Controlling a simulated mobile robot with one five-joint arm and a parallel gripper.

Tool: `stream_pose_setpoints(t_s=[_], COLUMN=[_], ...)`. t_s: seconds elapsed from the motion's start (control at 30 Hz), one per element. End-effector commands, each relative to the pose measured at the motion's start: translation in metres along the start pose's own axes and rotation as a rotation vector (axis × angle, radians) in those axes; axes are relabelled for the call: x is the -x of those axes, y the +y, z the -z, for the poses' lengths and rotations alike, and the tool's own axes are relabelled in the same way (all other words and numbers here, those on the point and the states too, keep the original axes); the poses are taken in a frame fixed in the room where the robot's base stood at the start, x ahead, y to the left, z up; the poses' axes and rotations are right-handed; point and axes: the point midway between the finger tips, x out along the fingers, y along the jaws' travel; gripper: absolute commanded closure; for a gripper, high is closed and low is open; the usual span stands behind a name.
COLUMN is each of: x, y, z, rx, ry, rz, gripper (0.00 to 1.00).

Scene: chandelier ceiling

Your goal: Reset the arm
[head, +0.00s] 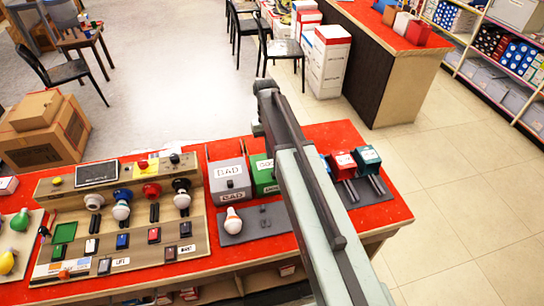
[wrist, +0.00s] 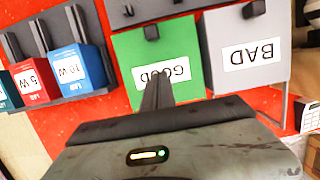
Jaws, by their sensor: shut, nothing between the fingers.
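My arm (head: 305,190) reaches up across the right part of the red table in the head view, folded at an elbow near the top. My gripper (wrist: 158,84) shows in the wrist view with its two dark fingers together and nothing between them. The fingers overlap the lower edge of the green GOOD bin (wrist: 140,48) in that picture; I cannot tell the distance between them. The grey BAD bin (wrist: 245,25) is beside it. In the head view I cannot make out the fingers, and the arm hides part of the green bin (head: 262,168).
A wooden bulb-testing board (head: 115,262) with several bulbs fills the table's left part. A white bulb (head: 232,220) stands on a grey plate (head: 256,230). Red (head: 343,163) and teal (head: 368,157) boxes stand right of my arm. Open tiled floor (head: 440,210) lies to the right.

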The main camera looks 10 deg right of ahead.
Motion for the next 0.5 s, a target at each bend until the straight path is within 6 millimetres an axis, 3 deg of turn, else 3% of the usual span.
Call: stream_pose_setpoints(t_s=[0.03,0.2,0.33,0.5], x=[0.027,0.064,0.078,0.077], y=[0.000,-0.001,-0.001,0.000], z=[-0.003,-0.002,-0.001,0.000], rx=[0.000,0.000,0.000,0.000], ry=[0.000,0.001,0.001,0.001], rz=[0.000,0.000,0.000,0.000], gripper=[1.00,1.00,1.00,1.00])
